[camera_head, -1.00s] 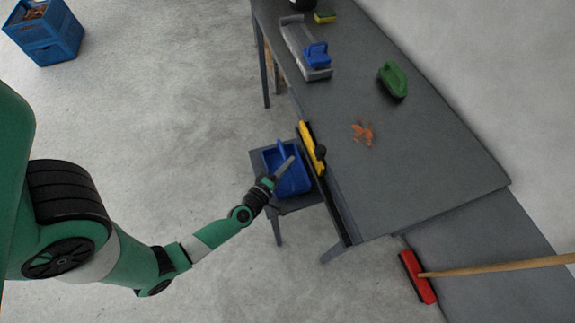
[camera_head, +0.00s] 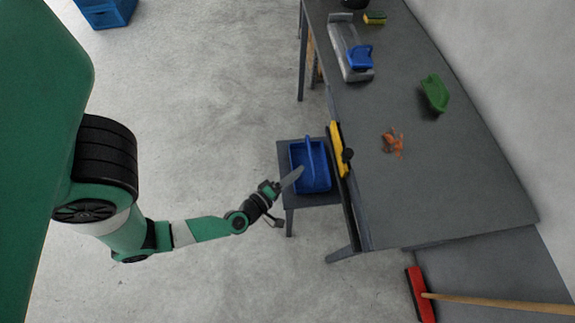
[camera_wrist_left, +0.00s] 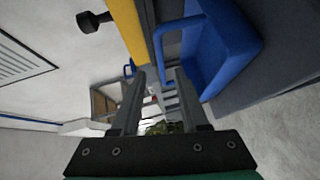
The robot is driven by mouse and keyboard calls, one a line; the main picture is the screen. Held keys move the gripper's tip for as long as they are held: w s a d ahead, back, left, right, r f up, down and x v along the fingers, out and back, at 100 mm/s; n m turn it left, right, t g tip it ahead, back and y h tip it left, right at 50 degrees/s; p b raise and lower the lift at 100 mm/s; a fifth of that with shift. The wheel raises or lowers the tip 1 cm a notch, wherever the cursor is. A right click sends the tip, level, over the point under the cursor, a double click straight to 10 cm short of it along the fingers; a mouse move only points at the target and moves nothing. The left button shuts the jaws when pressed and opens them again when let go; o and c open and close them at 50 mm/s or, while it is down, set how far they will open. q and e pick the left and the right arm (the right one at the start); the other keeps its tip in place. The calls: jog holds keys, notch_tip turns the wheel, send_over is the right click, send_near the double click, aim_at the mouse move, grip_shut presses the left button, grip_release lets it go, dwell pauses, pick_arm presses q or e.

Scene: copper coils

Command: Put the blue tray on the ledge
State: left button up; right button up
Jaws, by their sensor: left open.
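The blue tray (camera_head: 314,180), with an arched blue handle, sits on a small grey stand (camera_head: 285,155) beside the long table. In the left wrist view the tray (camera_wrist_left: 222,45) fills the upper right, turned sideways. My left gripper (camera_head: 286,200) is at the tray's lower left in the head view, fingers open and empty. One finger reaches to the tray's left edge in the picture; I cannot tell whether it touches. The open fingers also show in the left wrist view (camera_wrist_left: 158,80). I cannot tell which surface is the ledge. My right gripper is out of view.
The grey table (camera_head: 430,180) holds a green brush (camera_head: 434,92), orange scraps (camera_head: 393,142), a grey tray (camera_head: 345,50) with a blue-handled tool, and a sponge (camera_head: 375,18). A yellow tool (camera_head: 338,150) is at its edge. A red broom (camera_head: 420,294) lies lower right.

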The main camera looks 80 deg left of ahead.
pick_arm(q)
jog(key=p+v, duration=0.1)
jog(key=v, duration=0.3)
dwell(0.3)
